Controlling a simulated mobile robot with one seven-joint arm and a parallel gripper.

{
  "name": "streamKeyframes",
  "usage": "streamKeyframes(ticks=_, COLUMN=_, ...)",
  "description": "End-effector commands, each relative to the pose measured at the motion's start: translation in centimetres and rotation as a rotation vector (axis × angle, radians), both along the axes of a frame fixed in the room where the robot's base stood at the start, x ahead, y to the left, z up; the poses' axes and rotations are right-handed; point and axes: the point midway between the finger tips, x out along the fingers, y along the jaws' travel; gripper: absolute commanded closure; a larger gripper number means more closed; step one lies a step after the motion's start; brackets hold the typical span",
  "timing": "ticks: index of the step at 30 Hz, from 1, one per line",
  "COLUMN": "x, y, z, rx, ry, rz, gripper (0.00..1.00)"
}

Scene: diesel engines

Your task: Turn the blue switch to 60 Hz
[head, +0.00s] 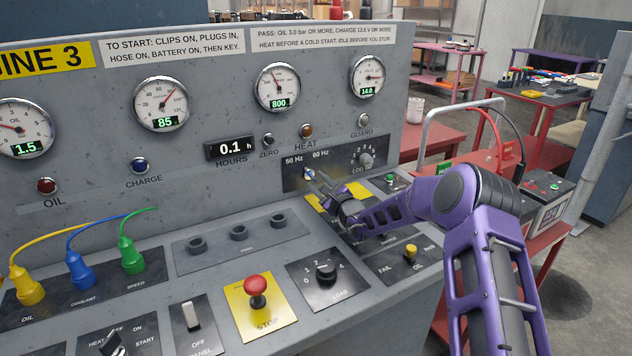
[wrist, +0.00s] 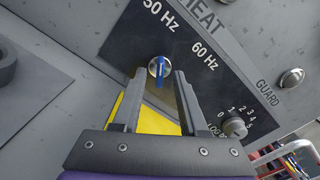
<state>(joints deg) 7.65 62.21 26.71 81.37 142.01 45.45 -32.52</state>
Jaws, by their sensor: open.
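The blue switch (wrist: 158,70) is a small round knob with a blue grip bar on a dark panel (head: 335,172) under the labels 50 Hz and 60 Hz. In the wrist view its bar runs roughly toward the 50 Hz label (wrist: 161,17), and the 60 Hz label (wrist: 204,55) lies up and to its right. In the head view the switch (head: 309,174) is partly hidden by the fingers. My gripper (wrist: 160,76) is open, with one finger on each side of the switch in the picture. I cannot tell whether either finger touches it. My gripper (head: 316,181) is empty.
A numbered grey rotary knob (head: 366,160) sits to the right on the same panel, below the guard lamp (head: 363,120). A red stop button (head: 256,285) and a load knob (head: 326,271) stand on the sloping desk. Yellow plates lie below my gripper.

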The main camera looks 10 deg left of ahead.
Motion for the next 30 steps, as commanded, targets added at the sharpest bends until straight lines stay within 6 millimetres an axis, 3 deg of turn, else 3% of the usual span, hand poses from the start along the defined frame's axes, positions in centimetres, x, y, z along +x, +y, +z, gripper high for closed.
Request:
streamKeyframes(ticks=14, x=1.01, y=0.67, z=-0.02, rx=0.0, ry=0.001, rz=-0.001, gripper=0.57)
streamKeyframes(ticks=21, x=1.0, y=0.65, z=-0.02, rx=0.0, ry=0.001, rz=-0.001, gripper=0.99)
streamKeyframes(ticks=30, x=0.99, y=0.65, z=-0.02, rx=0.0, ry=0.001, rz=-0.001, gripper=1.0)
